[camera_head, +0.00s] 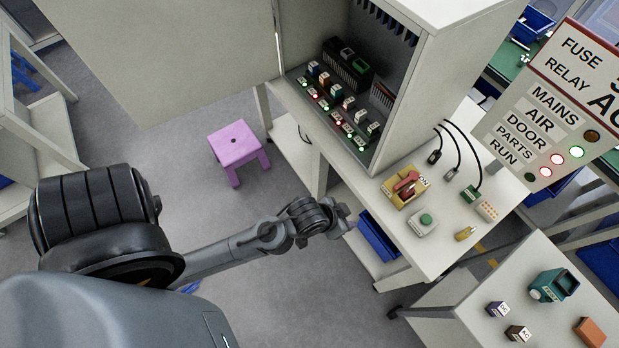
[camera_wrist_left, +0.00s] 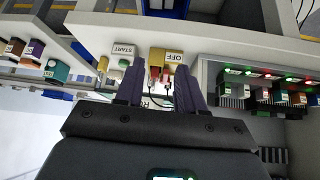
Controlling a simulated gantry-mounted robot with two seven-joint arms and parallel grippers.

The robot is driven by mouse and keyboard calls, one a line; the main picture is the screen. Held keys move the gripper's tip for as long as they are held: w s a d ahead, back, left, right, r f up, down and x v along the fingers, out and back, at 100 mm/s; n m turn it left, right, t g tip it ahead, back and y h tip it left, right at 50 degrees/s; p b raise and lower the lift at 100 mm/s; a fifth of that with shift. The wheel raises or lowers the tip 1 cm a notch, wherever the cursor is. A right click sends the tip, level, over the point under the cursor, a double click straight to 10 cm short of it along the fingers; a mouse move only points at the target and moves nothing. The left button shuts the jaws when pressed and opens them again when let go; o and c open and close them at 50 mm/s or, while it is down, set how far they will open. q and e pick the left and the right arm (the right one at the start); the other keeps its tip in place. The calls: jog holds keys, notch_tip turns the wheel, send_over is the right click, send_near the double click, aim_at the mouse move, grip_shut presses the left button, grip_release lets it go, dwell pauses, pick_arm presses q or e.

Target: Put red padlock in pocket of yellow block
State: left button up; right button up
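A yellow block (camera_head: 419,187) with a red part (camera_head: 407,180) on it sits on the white bench beside the cabinet. In the left wrist view the yellow block (camera_wrist_left: 172,56) carries an OFF label, and red pieces (camera_wrist_left: 155,73) show beside it between my fingers. I cannot tell whether the red is a padlock or a switch handle, and no pocket is clear. A small yellow piece (camera_head: 465,233) lies near the bench's front edge. My left gripper (camera_head: 345,215) is in front of the bench, apart from these things. In the wrist view its fingers (camera_wrist_left: 159,80) are spread and empty.
A green push-button box (camera_head: 423,223) stands near the yellow block, with black cables (camera_head: 452,155) behind it. The open cabinet (camera_head: 420,95) holds several modules. A second table (camera_head: 540,260) bears small labelled blocks. A blue bin (camera_head: 378,238) is under the bench.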

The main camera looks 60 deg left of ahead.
pick_arm(q)
jog(key=s+a+r+m+g, duration=0.1)
jog(key=s+a+r+g, duration=0.1)
jog(key=s, duration=0.8)
jog(key=shift+r+g+y, duration=0.3)
jog(key=shift+r+g, duration=0.5)
jog(key=shift+r, duration=0.05)
jog(key=shift+s, duration=0.1)
